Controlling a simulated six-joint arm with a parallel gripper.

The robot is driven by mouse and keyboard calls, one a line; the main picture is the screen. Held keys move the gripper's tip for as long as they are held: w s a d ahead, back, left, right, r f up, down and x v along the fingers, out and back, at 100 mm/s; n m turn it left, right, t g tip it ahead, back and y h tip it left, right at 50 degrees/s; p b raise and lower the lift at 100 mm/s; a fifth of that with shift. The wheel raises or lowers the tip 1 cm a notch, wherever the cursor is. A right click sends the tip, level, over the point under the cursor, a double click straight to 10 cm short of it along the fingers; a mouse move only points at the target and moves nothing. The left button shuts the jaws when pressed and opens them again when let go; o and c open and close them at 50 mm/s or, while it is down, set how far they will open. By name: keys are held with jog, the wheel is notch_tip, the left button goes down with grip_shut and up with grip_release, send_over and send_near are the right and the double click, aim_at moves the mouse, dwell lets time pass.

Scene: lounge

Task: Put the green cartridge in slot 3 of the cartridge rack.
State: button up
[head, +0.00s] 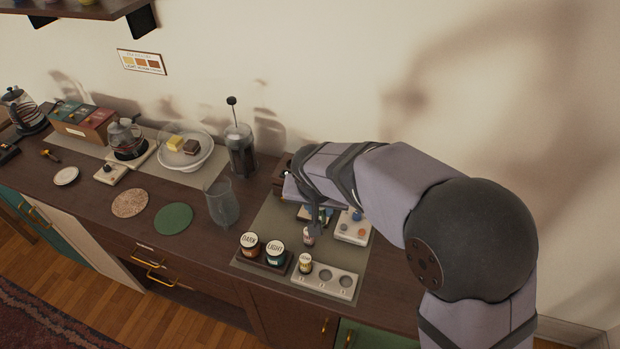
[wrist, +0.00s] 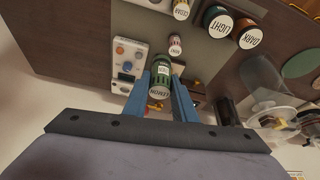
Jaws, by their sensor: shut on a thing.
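My gripper (wrist: 161,84) has two blue fingers shut on the green cartridge (wrist: 159,70). The cartridge has a pale label and a printed end that seems to read LEMON. The pale cartridge rack (head: 341,284) is at the front of the grey mat, with three round slots in a row. A yellow-and-dark cartridge (head: 305,264) stands in its leftmost slot; the middle and right slots are empty. That cartridge also shows at the top of the wrist view (wrist: 181,10).
A small red-and-white cartridge (head: 309,236) stands on the mat behind the rack. DARK (head: 250,245) and LIGHT (head: 275,253) jars stand in a dark tray left of the rack. A white panel with knobs (head: 351,238) is at the right. A glass carafe (head: 222,205) stands further left.

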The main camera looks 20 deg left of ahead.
jog(key=s+d+f+m+g+h, duration=0.3)
jog(key=d+m, duration=0.6)
jog(key=m, duration=0.8)
jog(key=s+f+h, duration=0.2)
jog(key=s+f, duration=0.1)
jog(key=shift+d+f+m+g, duration=0.25)
jog(key=shift+m+g, duration=0.15)
jog(key=shift+s+f, duration=0.1)
jog(key=shift+f+b, duration=1.4)
jog(key=shift+f, duration=0.85)
jog(key=shift+f+b, duration=0.75)
jog(key=shift+f, duration=0.05)
jog(key=shift+f+b, duration=1)
jog(key=shift+b, duration=0.1)
jog(key=o, duration=1.1)
